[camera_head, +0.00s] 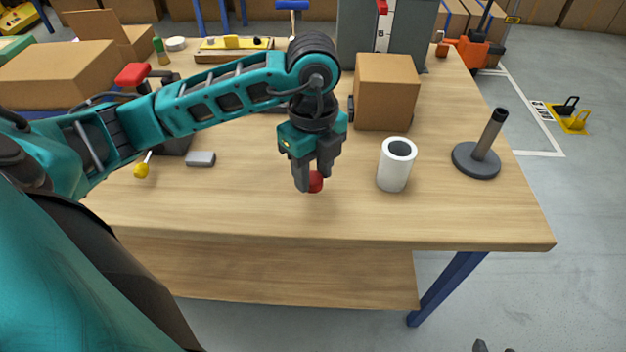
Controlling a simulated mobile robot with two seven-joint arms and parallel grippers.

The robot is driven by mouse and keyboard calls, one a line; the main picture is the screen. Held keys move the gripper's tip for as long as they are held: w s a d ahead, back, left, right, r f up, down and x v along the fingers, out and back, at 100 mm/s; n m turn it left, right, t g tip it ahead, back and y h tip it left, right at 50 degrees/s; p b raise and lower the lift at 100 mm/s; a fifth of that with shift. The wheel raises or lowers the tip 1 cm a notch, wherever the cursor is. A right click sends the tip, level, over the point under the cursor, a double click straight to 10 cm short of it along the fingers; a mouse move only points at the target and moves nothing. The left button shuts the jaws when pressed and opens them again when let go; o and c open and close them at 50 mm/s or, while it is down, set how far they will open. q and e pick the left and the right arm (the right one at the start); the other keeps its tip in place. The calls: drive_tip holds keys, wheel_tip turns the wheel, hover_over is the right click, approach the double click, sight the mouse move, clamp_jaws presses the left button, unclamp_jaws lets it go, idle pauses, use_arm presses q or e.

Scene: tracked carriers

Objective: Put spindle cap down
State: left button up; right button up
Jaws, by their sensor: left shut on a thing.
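My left gripper (312,184) is shut on a small red cap (316,182), which I take to be the spindle cap. It points down over the front middle of the wooden table (250,215). The fingers hide part of the cap, and I cannot tell whether it touches the table. A dark spindle (487,140) stands upright on a round base at the table's right, with no cap on its top. A white hollow roll (394,168) stands upright between the gripper and the spindle. Small dark tips at the bottom edge may be my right gripper (494,347).
A cardboard box (386,92) stands behind the roll. A grey block (201,159) and a yellow-ended tool (141,170) lie left of the gripper. A larger box (60,75) is at far left. The front strip of tabletop is clear.

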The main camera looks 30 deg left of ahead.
use_arm(q)
drive_tip(key=shift+f, duration=1.3)
drive_tip(key=shift+f, duration=0.15)
drive_tip(key=o, duration=1)
drive_tip(key=shift+o, duration=0.2)
